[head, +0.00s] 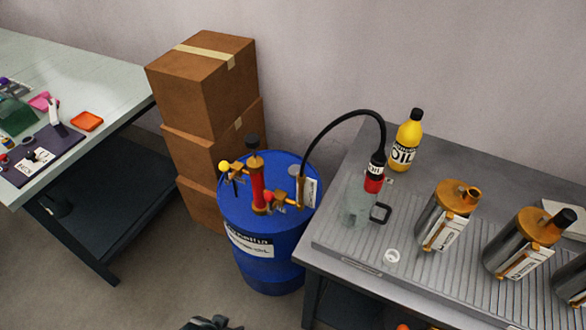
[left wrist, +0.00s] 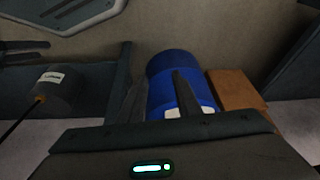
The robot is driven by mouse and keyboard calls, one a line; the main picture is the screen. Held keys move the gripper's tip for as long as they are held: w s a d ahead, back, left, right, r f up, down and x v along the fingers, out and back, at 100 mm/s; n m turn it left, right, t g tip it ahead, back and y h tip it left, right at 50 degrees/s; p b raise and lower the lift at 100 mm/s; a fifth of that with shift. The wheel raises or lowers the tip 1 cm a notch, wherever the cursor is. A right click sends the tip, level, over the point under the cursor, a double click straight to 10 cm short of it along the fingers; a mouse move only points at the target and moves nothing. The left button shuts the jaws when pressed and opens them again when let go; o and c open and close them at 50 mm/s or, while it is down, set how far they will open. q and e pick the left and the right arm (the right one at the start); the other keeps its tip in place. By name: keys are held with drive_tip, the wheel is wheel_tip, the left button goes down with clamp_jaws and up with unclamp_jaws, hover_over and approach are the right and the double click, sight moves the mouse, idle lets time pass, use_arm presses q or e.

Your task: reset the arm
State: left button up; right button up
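My left gripper (left wrist: 158,78) shows in the left wrist view, its two dark fingers apart with nothing between them. The blue drum (left wrist: 172,62) lies beyond the fingers, not touching them. A dark piece at the bottom edge of the head view, in front of the drum, looks like part of my left gripper; most of it is cut off. My right gripper shows in neither view. In the head view the blue drum (head: 268,265) stands on the floor with a red and brass hand pump (head: 258,185) on top.
A grey bench (head: 335,262) at right holds a yellow oil bottle (head: 406,140), a clear jug (head: 357,205) under the black hose (head: 345,115), and metal canisters (head: 445,215). Stacked boxes (head: 205,85) stand behind the drum. A cluttered table (head: 110,75) is at left. Floor between is clear.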

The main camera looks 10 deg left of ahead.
use_arm(q)
drive_tip(key=s+d+f+t, duration=0.1)
drive_tip(key=s+f, duration=0.2)
drive_tip(key=f, duration=0.9)
drive_tip(key=s+d+f+h, duration=0.1)
drive_tip(key=s+f, duration=0.2)
drive_tip(key=f, duration=0.9)
drive_tip(key=shift+d+f+m+t, duration=0.15)
drive_tip(key=shift+f+m+t, duration=0.15)
drive_tip(key=shift+t, duration=0.1)
idle(0.6)
